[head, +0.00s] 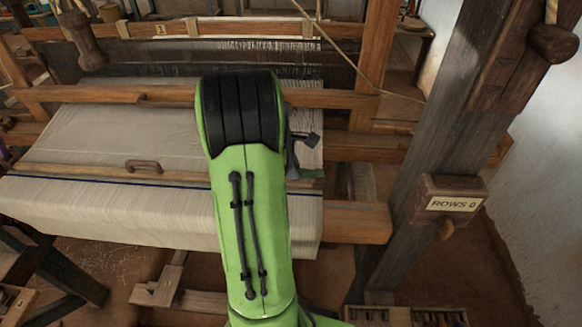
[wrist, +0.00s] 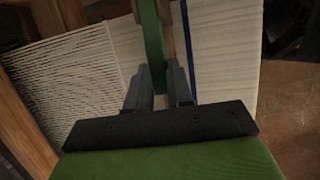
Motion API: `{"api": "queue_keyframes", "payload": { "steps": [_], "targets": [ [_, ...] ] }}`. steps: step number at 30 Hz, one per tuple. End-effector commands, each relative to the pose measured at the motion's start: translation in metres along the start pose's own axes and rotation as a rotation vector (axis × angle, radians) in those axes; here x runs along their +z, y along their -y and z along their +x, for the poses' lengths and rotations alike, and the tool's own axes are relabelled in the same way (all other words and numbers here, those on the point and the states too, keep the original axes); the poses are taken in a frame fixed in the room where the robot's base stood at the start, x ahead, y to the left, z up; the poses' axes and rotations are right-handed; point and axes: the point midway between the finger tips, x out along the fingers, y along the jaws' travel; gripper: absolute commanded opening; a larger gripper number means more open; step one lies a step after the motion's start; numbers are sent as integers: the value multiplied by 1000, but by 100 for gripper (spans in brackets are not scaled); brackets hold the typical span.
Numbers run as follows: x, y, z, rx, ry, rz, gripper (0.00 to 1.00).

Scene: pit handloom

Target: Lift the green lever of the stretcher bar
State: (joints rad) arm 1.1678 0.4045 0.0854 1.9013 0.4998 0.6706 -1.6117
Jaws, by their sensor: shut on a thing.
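The green lever (wrist: 152,45) shows as a narrow green strip in the wrist view, running down between the two fingers of my gripper (wrist: 158,75). My gripper is shut on it. A narrow brown wooden piece, apparently the stretcher bar (wrist: 168,22), lies along the lever's right side over the pale cloth (wrist: 222,50). I cannot tell how far the lever is raised.
The cloth (head: 265,222) with its dark blue stripe hangs over the loom's front beam (head: 355,222). A post with a "ROWS 0" box (head: 450,203) stands at the right.

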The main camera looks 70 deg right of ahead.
Motion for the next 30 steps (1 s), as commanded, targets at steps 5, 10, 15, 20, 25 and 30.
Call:
{"api": "queue_keyframes", "payload": {
  "steps": [5, 10, 15, 20, 25, 30],
  "targets": [
    [10, -2, -8, -7, -118, 28, 0],
    [20, -4, -15, -19, -268, 58, 0],
    [31, -6, -20, -33, -425, 89, 0],
    [42, -8, -25, -46, -567, 116, 0],
    [50, -9, -28, -56, -699, 138, 0],
    [54, -9, -29, -64, -801, 153, 0]
  ]
}}
